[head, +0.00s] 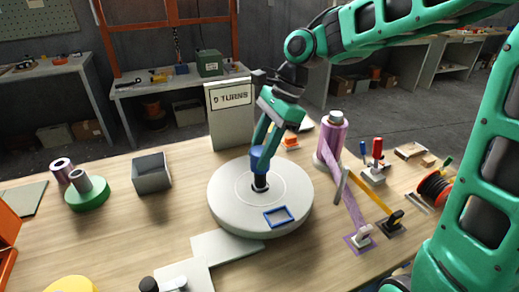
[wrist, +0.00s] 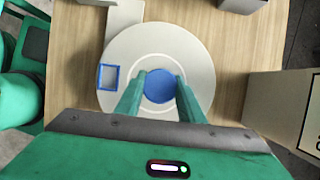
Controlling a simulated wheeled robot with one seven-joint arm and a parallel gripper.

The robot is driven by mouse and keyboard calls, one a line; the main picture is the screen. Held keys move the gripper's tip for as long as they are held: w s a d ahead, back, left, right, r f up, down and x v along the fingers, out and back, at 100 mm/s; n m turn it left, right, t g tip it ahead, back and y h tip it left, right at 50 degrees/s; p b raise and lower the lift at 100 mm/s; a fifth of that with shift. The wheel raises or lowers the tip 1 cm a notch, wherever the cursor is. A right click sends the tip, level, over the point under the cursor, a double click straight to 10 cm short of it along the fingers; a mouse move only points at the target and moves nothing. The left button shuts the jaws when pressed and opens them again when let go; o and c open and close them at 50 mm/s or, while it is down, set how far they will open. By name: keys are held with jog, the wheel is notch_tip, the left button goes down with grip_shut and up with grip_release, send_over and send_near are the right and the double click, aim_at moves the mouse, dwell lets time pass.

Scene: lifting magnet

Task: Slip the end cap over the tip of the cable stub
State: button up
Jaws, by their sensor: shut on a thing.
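My gripper (head: 264,148) is shut on a blue end cap (head: 259,163) and points down over the pale round disc (head: 226,211). The black cable stub (head: 260,186) stands near the disc's middle, directly below the cap. Its lower part shows; its tip is hidden by the cap or meets its lower edge, and I cannot tell whether the cap is around it. In the wrist view the round blue cap (wrist: 159,88) sits between both fingers of my gripper (wrist: 160,76) and hides the stub.
A blue square frame (head: 279,216) lies on the disc. Right of it stand a purple roll (head: 331,138) with a hanging strip and a red-handled clamp (head: 376,160).

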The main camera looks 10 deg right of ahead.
jog(key=shift+f, duration=0.65)
jog(key=o, duration=1.1)
jog(key=s+v, duration=0.1)
jog(key=v, duration=0.9)
jog(key=shift+w+d+r, duration=0.2)
jog(key=shift+w+r, duration=0.15)
jog(key=shift+w, duration=0.15)
jog(key=s+d+f+n+t+h, duration=0.1)
jog(key=s+d+f+n, duration=0.2)
jog(key=s+d, duration=0.35)
jog(key=s+d+f+n+t+h, duration=0.1)
jog(key=s+d+f+n+h, duration=0.2)
jog(key=d, duration=0.7)
jog(key=s+d+f+n, duration=0.1)
jog(key=s+d+f, duration=0.2)
jog(key=s, duration=0.4)
jog(key=s+d+f+n+g, duration=0.1)
jog(key=s+d+f+n, duration=0.1)
jog(key=s+d+f, duration=0.2)
jog(key=s+d, duration=0.2)
jog(key=s, duration=0.1)
jog(key=shift+s+d, duration=0.2)
jog(key=shift+d, duration=0.05)
